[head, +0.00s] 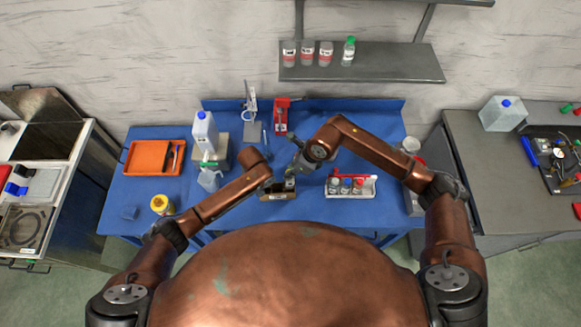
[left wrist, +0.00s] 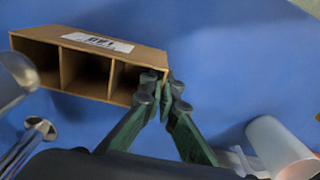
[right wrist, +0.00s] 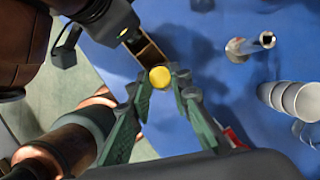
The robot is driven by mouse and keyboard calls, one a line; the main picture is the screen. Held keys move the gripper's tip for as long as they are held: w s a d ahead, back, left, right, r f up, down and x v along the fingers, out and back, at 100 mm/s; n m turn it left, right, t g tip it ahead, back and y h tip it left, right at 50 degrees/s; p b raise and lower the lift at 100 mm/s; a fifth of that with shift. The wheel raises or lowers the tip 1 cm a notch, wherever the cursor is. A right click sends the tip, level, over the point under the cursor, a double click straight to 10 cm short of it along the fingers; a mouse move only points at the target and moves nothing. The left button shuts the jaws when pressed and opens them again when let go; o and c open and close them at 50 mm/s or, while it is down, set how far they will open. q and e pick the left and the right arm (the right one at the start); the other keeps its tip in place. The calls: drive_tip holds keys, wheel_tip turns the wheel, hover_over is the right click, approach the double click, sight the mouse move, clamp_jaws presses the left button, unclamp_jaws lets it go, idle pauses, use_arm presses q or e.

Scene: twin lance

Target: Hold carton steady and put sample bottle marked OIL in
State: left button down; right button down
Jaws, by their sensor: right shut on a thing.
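The brown cardboard carton (head: 279,196) stands on the blue bench. The left wrist view shows its three compartments and a white label on its side (left wrist: 97,43). My left gripper (left wrist: 165,92) is at one end of the carton, its fingertips close together on the end wall. My right gripper (right wrist: 160,84) is shut on a bottle with a yellow cap (right wrist: 160,77), held upright over the carton's right part in the head view. The bottle's pale body (head: 290,184) shows there. Its mark is unreadable, and I cannot tell whether its base is inside a compartment.
A white rack (head: 369,188) with several capped bottles stands right of the carton. An orange tray (head: 148,157), a white jug with blue cap (head: 204,132) and a yellow-topped container (head: 160,204) are to the left. Shelf bottles (head: 308,52) stand high behind.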

sight(291, 180)
drive_tip(key=shift+f, duration=4)
drive_tip(key=c, duration=1.7)
unclamp_jaws()
drive_tip(key=v, duration=1.2)
use_arm(q)
drive_tip(key=c, duration=2.1)
unclamp_jaws()
